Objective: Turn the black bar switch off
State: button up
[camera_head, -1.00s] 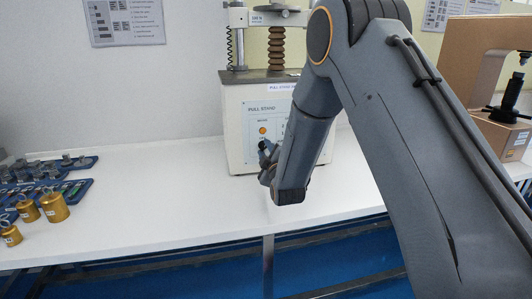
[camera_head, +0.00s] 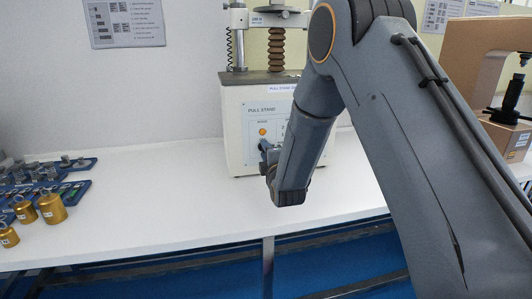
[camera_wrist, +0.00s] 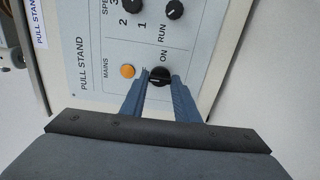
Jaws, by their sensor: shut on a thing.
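The black bar switch (camera_wrist: 157,79) is on the panel of the pull stand (camera_head: 239,105), beside the word ON and near an orange MAINS lamp (camera_wrist: 127,71). My gripper (camera_wrist: 161,78) is shut on the switch, one finger on each side of it. The lamp also shows in the head view (camera_head: 262,132). There my gripper (camera_head: 266,148) is at the panel, just below the lamp, and the switch is hidden behind its fingers. The exact angle of the bar is hard to tell.
Two more black knobs, a speed knob (camera_wrist: 131,5) and a RUN knob (camera_wrist: 174,9), are close to the switch. Gold weights (camera_head: 52,208) and blue trays (camera_head: 62,190) lie at the left of the white table (camera_head: 150,195). The table's middle is clear.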

jog(key=o, duration=1)
jog(key=shift+o, duration=0.2)
jog(key=shift+s, duration=0.1)
jog(key=v, duration=0.7)
jog(key=shift+s+b, duration=0.3)
jog(key=shift+b, duration=0.05)
jog(key=shift+d, duration=0.1)
jog(key=s+d+f+m+g+h+p, duration=0.35)
jog(key=s+d+m+g, duration=0.55)
jog(key=s+d+m, duration=0.4)
jog(key=s+d+m+g, duration=0.4)
jog(key=s, duration=0.8)
jog(key=s+d+m+g+h, duration=0.1)
jog(key=s+d+m+g, duration=0.3)
jog(key=s, duration=0.8)
jog(key=shift+s+d+r+p, duration=0.25)
jog(key=shift+r+p, duration=0.1)
jog(key=shift+p, duration=0.1)
